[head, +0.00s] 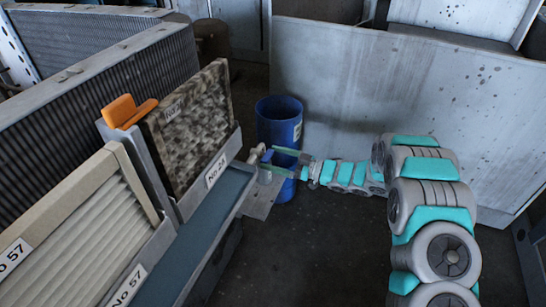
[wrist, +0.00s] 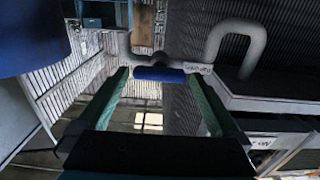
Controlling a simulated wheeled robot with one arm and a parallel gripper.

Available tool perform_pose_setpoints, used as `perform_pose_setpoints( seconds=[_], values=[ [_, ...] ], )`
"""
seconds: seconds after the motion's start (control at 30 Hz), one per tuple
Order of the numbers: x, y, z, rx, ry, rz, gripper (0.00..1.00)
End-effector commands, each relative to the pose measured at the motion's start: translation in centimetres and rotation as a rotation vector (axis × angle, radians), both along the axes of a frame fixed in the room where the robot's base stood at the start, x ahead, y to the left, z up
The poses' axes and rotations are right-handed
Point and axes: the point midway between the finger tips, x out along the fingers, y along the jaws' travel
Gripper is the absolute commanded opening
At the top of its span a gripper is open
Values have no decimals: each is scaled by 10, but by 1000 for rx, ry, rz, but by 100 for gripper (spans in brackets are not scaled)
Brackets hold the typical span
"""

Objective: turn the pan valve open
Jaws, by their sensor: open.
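The pan valve's blue handle (wrist: 159,74) lies crosswise between the tips of my gripper (wrist: 157,78) in the wrist view. In the head view my gripper (head: 273,159) reaches left to the pale valve pipe (head: 256,152) at the end of the blue-grey pan (head: 205,225). The handle is small and partly hidden by the fingers there.
A blue drum (head: 279,122) stands just behind my gripper. A speckled brown filter (head: 195,125), an orange clip (head: 130,111) and a pleated filter (head: 80,215) stand left of the pan. A grey panel (head: 400,85) is behind my arm. Dark floor is clear below.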

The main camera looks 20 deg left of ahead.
Motion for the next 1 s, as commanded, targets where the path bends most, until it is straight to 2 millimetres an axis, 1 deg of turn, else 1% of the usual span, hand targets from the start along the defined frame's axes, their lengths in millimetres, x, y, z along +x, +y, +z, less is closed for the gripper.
perform_pose_setpoints(
  seconds=[0.13,0.37,0.4,1.0],
  values=[
    [1,7,0,0,0,0,100],
    [1,8,0,-1,-1,-1,100],
    [1,8,0,-1,-1,-1,99],
    [1,7,0,-1,-2,-1,31]
  ],
)
